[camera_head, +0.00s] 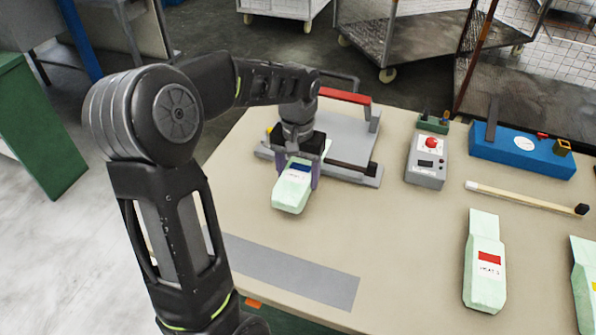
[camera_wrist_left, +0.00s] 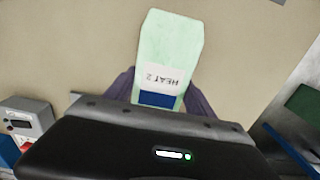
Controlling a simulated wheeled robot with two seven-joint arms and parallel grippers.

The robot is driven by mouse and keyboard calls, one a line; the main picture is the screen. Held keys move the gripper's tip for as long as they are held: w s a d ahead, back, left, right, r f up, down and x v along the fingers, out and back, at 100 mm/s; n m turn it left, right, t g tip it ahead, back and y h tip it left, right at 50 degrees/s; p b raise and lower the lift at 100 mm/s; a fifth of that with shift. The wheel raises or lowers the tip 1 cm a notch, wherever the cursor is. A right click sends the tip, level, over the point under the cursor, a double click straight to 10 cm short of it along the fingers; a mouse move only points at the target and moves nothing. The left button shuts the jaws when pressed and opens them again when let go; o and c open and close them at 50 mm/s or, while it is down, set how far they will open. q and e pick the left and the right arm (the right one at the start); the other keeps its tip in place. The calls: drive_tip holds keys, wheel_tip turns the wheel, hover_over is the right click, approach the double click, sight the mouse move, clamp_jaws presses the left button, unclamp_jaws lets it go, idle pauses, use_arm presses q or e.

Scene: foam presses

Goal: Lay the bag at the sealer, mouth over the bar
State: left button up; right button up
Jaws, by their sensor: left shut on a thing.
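A pale green bag (camera_head: 291,189) with a white label and a blue patch is held by my left gripper (camera_head: 297,172) at the front edge of the sealer. In the left wrist view the bag (camera_wrist_left: 170,45) shows its label, "HEAT 2", between the purple fingers of the gripper (camera_wrist_left: 160,95). The sealer (camera_head: 345,135) is a grey plate with a red-handled lever (camera_head: 343,95) at its back. My gripper hides the bag's far end and part of the sealer, so I cannot tell whether the mouth lies over the bar. My right gripper is not in view.
A grey control box (camera_head: 427,160) with a red button stands right of the sealer, and a blue gauge box (camera_head: 522,150) beyond it. Another bag with a red patch (camera_head: 485,270) lies at the right. A grey strip (camera_head: 290,270) lies along the front; the table's middle is clear.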

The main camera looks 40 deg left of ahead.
use_arm(q)
drive_tip(key=shift+f+b, duration=1.15)
drive_tip(key=shift+f, duration=0.85)
drive_tip(key=o, duration=1.5)
drive_tip(key=shift+c, duration=0.2)
wheel_tip(320, 180, up, 8)
drive_tip(key=shift+f, duration=0.1)
drive_tip(key=shift+s, duration=0.1)
